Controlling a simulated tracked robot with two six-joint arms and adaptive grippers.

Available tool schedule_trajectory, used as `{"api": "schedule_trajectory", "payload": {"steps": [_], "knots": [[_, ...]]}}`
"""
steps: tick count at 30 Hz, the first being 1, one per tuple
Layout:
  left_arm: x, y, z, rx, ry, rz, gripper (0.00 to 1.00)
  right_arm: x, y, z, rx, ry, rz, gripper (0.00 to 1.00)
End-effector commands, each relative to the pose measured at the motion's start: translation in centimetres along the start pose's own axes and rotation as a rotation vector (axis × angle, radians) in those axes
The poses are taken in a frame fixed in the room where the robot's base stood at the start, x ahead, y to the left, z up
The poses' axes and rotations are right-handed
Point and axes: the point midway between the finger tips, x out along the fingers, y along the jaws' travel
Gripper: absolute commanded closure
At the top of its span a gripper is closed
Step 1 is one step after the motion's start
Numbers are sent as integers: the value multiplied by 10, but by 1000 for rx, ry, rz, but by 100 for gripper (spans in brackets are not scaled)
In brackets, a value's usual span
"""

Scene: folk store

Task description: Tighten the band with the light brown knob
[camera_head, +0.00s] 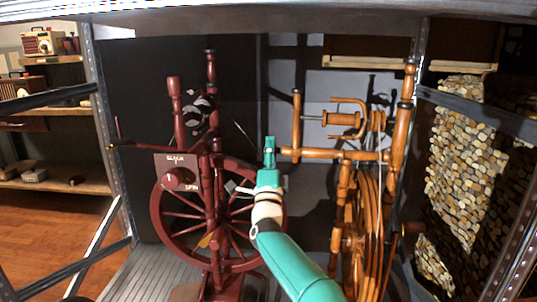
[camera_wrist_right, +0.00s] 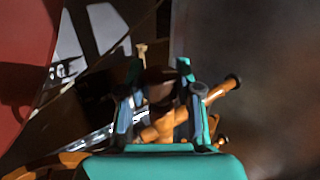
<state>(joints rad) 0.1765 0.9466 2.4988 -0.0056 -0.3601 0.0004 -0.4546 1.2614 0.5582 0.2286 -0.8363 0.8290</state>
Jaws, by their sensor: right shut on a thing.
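A light brown spinning wheel (camera_head: 367,230) stands right of centre in the head view, with a horizontal bar (camera_head: 335,154) whose left end reaches my right gripper. My right gripper (camera_head: 269,145) is at that left end, its teal fingers pointing up in the picture. In the right wrist view my right gripper (camera_wrist_right: 160,75) is shut on the light brown knob (camera_wrist_right: 162,88), which sits between the fingers and is partly shaded. In the head view the knob is hidden by the gripper. The band is too fine to tell clearly. My left gripper is not in view.
A dark red spinning wheel (camera_head: 165,225) with a small sign (camera_head: 176,172) stands close on the left of my right arm. Metal shelf posts (camera_head: 108,130) frame both sides. A stone-patterned panel (camera_head: 462,150) is at the right. The grey floor (camera_head: 150,272) shows at front left.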

Motion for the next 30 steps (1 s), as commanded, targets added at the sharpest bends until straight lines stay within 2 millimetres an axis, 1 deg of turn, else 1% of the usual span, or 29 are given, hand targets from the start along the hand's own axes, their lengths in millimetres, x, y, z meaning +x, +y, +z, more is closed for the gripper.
{"api": "schedule_trajectory", "payload": {"steps": [1,11,12,16,17,30], "knots": [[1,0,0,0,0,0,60,-4,9,3,-1,-6,11,100],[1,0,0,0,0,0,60,-4,9,3,-3,-6,9,100],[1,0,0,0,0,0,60,-4,9,3,-3,-6,9,64],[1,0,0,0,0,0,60,-3,8,2,-2,-5,7,43],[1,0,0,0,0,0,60,-3,7,2,-2,-5,6,39],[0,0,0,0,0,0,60,-3,2,1,-2,-1,-2,39]]}}
